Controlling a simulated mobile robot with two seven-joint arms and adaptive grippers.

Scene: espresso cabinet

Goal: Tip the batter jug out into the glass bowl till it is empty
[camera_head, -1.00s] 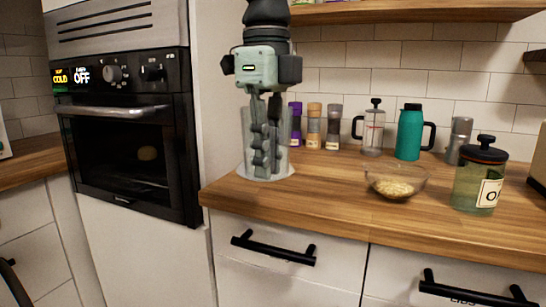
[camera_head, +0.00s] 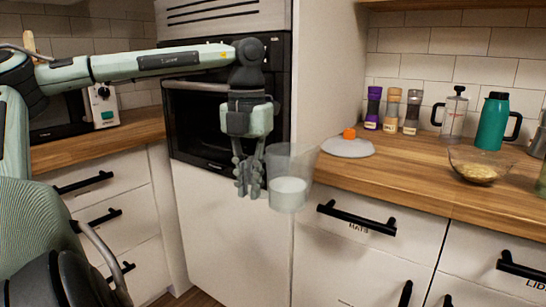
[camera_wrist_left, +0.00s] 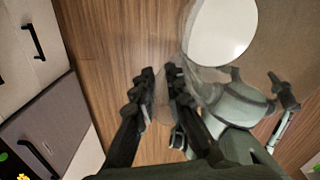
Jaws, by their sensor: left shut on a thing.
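The batter jug (camera_head: 288,192) is clear, with white batter in its lower part. It hangs roughly upright in the air, in front of the cabinet and off the counter's left end. My left gripper (camera_head: 250,190) is beside it, fingers pointing down, shut on its handle side; the handle itself is hard to make out. In the left wrist view the white batter (camera_wrist_left: 222,32) shows at the top, beside the fingers (camera_wrist_left: 165,82). The glass bowl (camera_head: 454,158) stands on the counter to the right, with pale yellow grainy contents.
A grey round mat (camera_head: 340,150) with a small orange thing (camera_head: 349,133) lies on the counter's left end. Spice jars (camera_head: 393,110), a glass press (camera_head: 454,112) and a teal flask (camera_head: 493,121) stand behind. Counter between mat and bowl is clear.

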